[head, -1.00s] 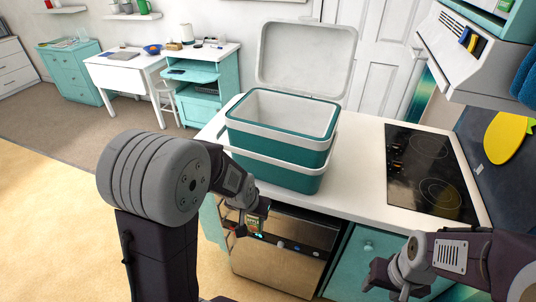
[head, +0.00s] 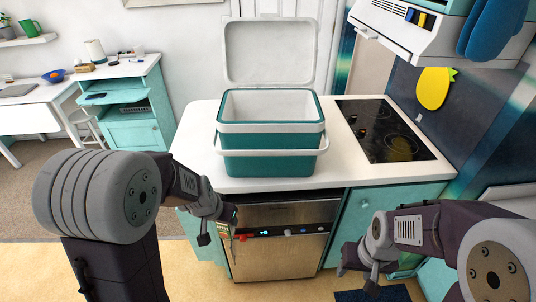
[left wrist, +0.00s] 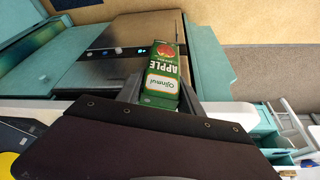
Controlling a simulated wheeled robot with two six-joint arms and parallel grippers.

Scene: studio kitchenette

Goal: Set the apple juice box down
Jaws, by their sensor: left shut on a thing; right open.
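The apple juice box is green with a white label and a red apple picture, clear in the left wrist view (left wrist: 163,76). My left gripper (head: 229,226) is shut on it, and the box shows only as a small sliver in the head view (head: 234,219). In the head view the gripper and box are in front of the dishwasher's left side, below the countertop edge. My right gripper (head: 372,268) is open and empty, low at the right in front of the teal cabinet.
A teal cooler (head: 270,163) with its lid raised stands on the white countertop (head: 190,140). A black cooktop (head: 384,130) lies to its right. Bare counter shows left of the cooler and along the front edge. The steel dishwasher (head: 275,258) is below. A dark mat (head: 375,294) lies on the floor.

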